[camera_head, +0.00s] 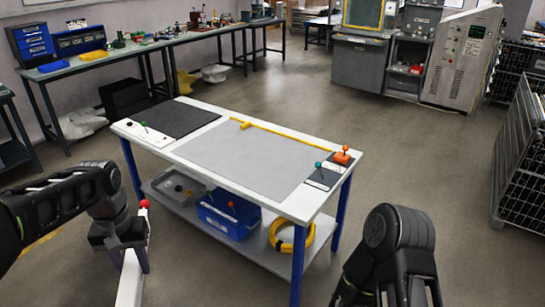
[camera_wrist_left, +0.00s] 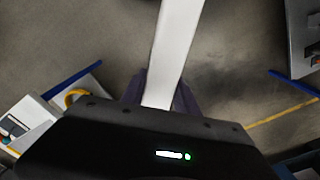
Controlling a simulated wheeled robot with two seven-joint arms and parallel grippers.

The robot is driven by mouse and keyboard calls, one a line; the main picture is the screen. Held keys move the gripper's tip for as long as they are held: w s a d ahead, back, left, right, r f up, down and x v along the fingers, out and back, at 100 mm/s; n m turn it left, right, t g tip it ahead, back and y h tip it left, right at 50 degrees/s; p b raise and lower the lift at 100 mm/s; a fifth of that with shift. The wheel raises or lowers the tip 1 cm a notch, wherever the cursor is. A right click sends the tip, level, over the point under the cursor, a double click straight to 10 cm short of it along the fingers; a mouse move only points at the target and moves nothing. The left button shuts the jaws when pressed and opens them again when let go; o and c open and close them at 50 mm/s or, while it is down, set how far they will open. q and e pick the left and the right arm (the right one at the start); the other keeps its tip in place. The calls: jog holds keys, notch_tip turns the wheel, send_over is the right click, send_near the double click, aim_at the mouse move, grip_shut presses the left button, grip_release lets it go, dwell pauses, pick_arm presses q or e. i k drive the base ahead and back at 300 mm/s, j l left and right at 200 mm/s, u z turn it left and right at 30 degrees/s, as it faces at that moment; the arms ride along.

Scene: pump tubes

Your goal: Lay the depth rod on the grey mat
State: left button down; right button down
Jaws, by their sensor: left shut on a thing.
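My left gripper (camera_head: 122,250) is at the lower left of the head view, off the table's left end. It is shut on a long white bar, which I take for the depth rod (camera_head: 130,282); a red ball shows at its upper end. In the left wrist view the rod (camera_wrist_left: 176,45) runs up between the dark fingers of the left gripper (camera_wrist_left: 160,95). The grey mat (camera_head: 245,160) lies flat on the white table, with its middle bare. My right arm enters at the lower right; its gripper does not show.
A black mat (camera_head: 175,118) lies on the table's left part. A yellow rod-like piece (camera_head: 285,134) lies along the back edge. Small red and green knobs stand at the right end, near an orange piece (camera_head: 342,157). A blue bin (camera_head: 230,216) sits on the lower shelf.

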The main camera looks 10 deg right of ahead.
aim_at(257, 148)
jog(key=z, duration=2.55)
jog(key=i+j, duration=0.1)
jog(key=j, duration=2.2)
jog(key=i+j, duration=0.15)
jog(key=j, duration=2.15)
jog(key=i, duration=0.05)
